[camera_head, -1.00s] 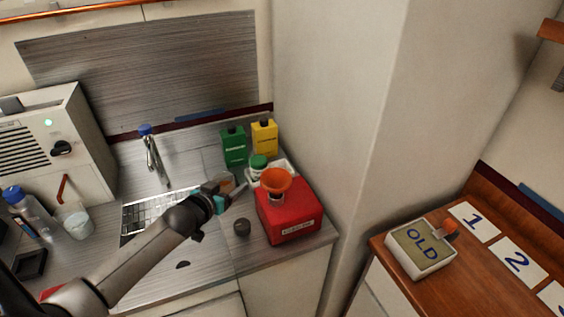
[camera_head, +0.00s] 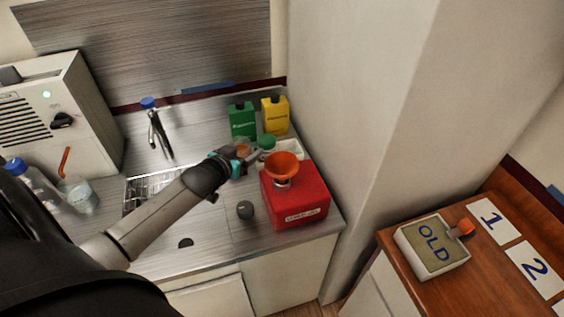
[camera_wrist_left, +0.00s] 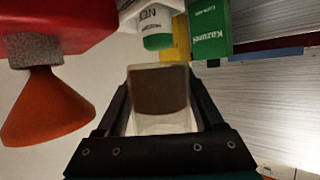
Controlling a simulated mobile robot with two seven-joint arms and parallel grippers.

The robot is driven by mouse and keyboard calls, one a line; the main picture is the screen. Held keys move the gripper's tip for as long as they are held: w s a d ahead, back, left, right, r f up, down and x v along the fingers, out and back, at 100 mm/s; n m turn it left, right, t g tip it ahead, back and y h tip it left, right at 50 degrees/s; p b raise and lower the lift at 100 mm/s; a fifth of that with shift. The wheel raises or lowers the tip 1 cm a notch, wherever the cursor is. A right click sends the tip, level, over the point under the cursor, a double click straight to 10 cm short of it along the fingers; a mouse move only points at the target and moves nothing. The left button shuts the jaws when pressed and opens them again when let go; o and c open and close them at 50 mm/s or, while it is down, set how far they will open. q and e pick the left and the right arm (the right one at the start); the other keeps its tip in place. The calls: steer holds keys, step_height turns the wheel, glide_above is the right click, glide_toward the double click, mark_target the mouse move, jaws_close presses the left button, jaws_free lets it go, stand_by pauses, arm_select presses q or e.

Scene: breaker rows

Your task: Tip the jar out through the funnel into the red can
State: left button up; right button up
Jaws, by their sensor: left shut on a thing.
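My left gripper (camera_head: 252,156) is shut on a small clear jar (camera_head: 242,146) with brown contents. The jar also shows between the fingers in the left wrist view (camera_wrist_left: 160,92), where the red can and funnel look upside down. The red can (camera_head: 306,200) stands on the counter near its right end. The orange funnel (camera_head: 282,165) sits upright in the can's top. The jar is left of and slightly behind the funnel, apart from it. In the wrist view the funnel (camera_wrist_left: 45,110) is left of the jar. My right gripper is not in view.
A dark cap (camera_head: 245,210) lies on the counter left of the can. A wall column (camera_head: 360,120) rises to the right.

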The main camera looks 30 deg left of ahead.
mark_target(250, 142)
arm_select(q)
steer(key=r, duration=0.1)
steer(key=d+r+m+y, duration=0.1)
steer(key=r+m+p, duration=0.1)
steer(key=r, duration=0.1)
steer(key=shift+w+d, duration=0.1)
steer(key=shift+d, duration=0.3)
steer(key=d+r+m+y, duration=0.1)
steer(key=r+m+y, duration=0.1)
steer(key=shift+w+d+r+b, duration=0.15)
steer(key=shift+d+r+b, duration=0.2)
steer(key=shift+d, duration=0.05)
steer(key=shift+d+r+m, duration=0.15)
steer(key=shift+d+m, duration=0.05)
steer(key=shift+m, duration=0.2)
steer(key=shift+d+r+m+y+b, duration=0.1)
steer(key=shift+r+m+y+b, duration=0.3)
steer(key=shift+m+y+b, duration=0.15)
stand_by(0.4)
steer(key=shift+f+m+y+b, duration=0.3)
steer(key=shift+m+b, duration=0.35)
steer(key=shift+b, duration=0.4)
steer(key=shift+r+m+t+y+b, duration=0.25)
steer(key=shift+r+m+t+y, duration=0.1)
steer(key=shift+m, duration=0.35)
steer(key=shift+r+m+t+y+b, duration=0.25)
steer(key=shift+r+m, duration=0.1)
steer(key=shift+m, duration=0.35)
stand_by(1.5)
